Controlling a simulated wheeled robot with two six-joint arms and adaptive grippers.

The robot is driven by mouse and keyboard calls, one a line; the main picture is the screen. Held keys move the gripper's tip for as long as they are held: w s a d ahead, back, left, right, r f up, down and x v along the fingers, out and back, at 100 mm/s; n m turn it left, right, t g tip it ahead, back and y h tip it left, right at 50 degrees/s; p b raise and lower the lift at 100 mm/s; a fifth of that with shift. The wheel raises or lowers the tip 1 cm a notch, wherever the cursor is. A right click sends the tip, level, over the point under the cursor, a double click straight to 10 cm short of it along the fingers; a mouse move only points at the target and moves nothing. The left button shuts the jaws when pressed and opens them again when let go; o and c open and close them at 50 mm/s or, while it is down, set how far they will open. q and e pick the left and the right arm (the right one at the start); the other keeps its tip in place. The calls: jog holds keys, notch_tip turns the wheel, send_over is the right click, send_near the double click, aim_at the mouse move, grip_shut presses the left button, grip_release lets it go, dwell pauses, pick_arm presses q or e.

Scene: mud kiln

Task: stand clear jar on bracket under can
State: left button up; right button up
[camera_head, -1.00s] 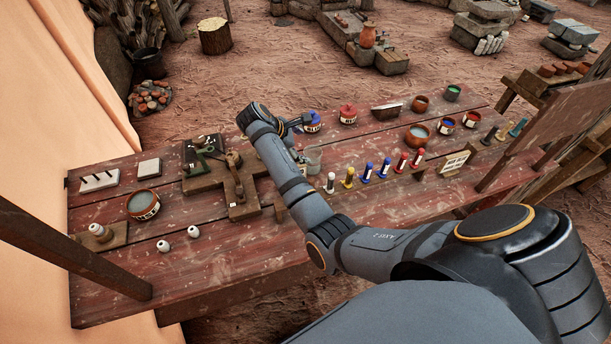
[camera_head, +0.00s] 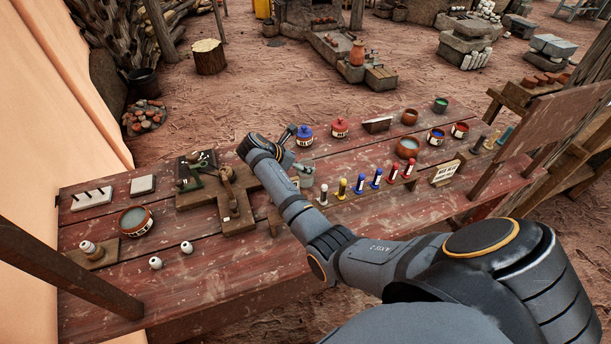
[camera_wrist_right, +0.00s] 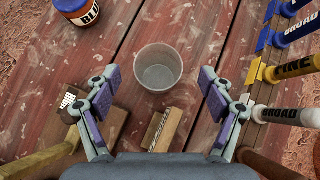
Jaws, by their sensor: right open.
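The clear jar (camera_wrist_right: 158,68) stands upright and looks empty on the red plank table. In the right wrist view it lies just ahead of and between the fingers of my right gripper (camera_wrist_right: 160,80). The gripper is open, and I see no finger pressed on the jar. In the head view the jar (camera_head: 306,174) is partly hidden by my right arm. A wooden fixture (camera_head: 238,218) left of the arm carries a green part (camera_head: 193,182) and a brown upright piece (camera_head: 228,182). I cannot tell which part is the bracket or the can. My left gripper is out of view.
A row of labelled tubes, including a yellow one (camera_head: 342,188), stands right of the jar.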

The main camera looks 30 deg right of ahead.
jog(key=shift+a+x, duration=0.2)
jog(key=shift+x, duration=2.05)
